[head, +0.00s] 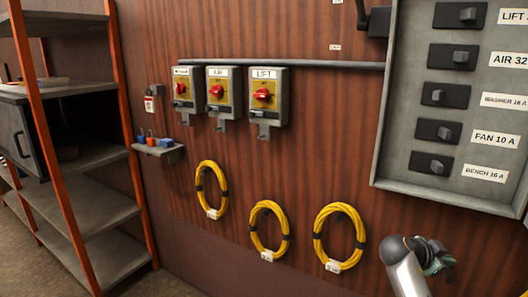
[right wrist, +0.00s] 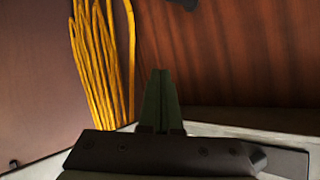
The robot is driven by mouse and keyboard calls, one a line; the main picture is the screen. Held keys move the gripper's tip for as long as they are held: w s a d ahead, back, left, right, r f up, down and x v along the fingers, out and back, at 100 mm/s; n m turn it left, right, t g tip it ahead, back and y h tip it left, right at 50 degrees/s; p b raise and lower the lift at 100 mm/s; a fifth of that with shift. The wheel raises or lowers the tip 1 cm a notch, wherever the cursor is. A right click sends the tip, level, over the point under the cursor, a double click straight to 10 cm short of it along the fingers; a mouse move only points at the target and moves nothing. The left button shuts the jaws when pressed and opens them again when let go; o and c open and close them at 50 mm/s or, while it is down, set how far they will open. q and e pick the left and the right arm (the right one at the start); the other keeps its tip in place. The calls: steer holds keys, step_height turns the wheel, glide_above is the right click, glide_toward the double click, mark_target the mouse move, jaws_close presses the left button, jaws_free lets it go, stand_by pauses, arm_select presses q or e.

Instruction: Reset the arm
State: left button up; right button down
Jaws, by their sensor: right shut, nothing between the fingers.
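My right arm comes in at the lower right of the head view, in front of the wooden wall. Its gripper (head: 438,264) is small and partly turned away there. In the right wrist view the two dark green fingers (right wrist: 161,100) stand together, shut with nothing between them. A yellow coil (right wrist: 100,60) hangs to the left of the fingers in that view, apart from them. My left gripper is not in view.
Red-handled switches marked AIR (head: 218,91) and LIFT (head: 263,95) are on the wall. Yellow coils (head: 341,237) hang below. A grey breaker panel (head: 400,140) is at the right, above my right gripper. An orange-framed shelf (head: 90,215) stands at the left.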

steer(key=s+d+f+n+g+h, duration=0.1)
steer(key=s+d+f+n+g, duration=0.15)
steer(key=s+d+f, duration=0.45)
steer(key=s+d+f+n+g, duration=0.1)
steer(key=s+d+f+g, duration=0.2)
steer(key=s+d+f, duration=0.5)
steer(key=w+a+f+n+t+y, duration=0.55)
steer(key=w+a+f+n, duration=0.2)
steer(key=w, duration=0.35)
steer(key=w+a+r+n+t+y, duration=0.35)
steer(key=w+a+n+t, duration=0.35)
steer(key=w, duration=0.3)
steer(key=s+a+f+n+g+y, duration=0.1)
steer(key=s+a+f+y, duration=0.1)
steer(key=s+a+f, duration=0.55)
steer(key=s+a+f+n+y, duration=0.15)
steer(key=s+a+f, duration=0.35)
steer(key=s+a, duration=0.55)
steer(key=s+a+r+y, duration=0.1)
steer(key=s+a+r, duration=0.1)
steer(key=s+a, duration=0.3)
steer(key=s+a+r+g+y, duration=0.1)
steer(key=s+a, duration=0.4)
steer(key=s, duration=0.8)
steer(key=shift+a+r+m+y, duration=0.15)
steer(key=shift+r+m+y, duration=0.25)
steer(key=shift+y, duration=0.15)
